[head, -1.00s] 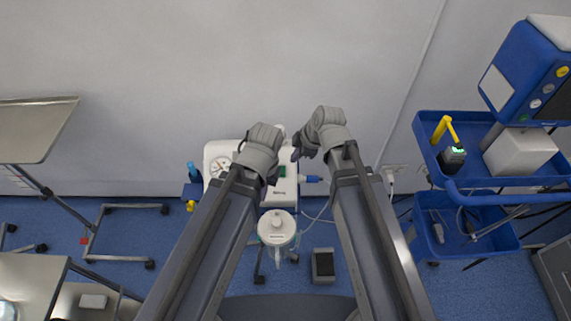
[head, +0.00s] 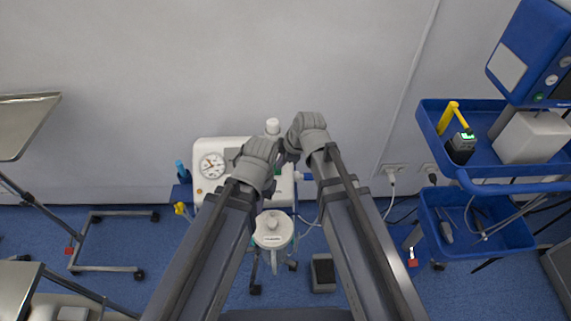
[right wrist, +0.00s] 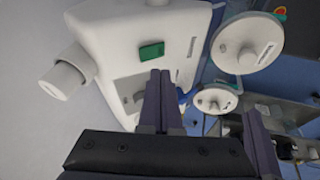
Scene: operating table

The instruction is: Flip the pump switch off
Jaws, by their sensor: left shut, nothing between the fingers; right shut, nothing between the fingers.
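The pump is a white box (head: 201,185) with a round dial, standing by the wall in the head view; it also shows in the right wrist view (right wrist: 105,35). Its green rocker switch (right wrist: 152,51) is plain on the white face there. My right gripper (right wrist: 160,73) is shut and empty, its tips just below the switch in that picture; I cannot tell whether they touch the pump. In the head view my right gripper (head: 290,153) is over the pump's right part. My left gripper (head: 273,145) is shut, close beside it, and hides much of the pump's front.
A white-lidded canister (head: 272,230) stands in front of the pump. A blue cart (head: 480,180) with devices is at the right. Metal tables (head: 25,120) are at the left. A foot pedal (head: 323,272) lies on the floor. The wall is close behind.

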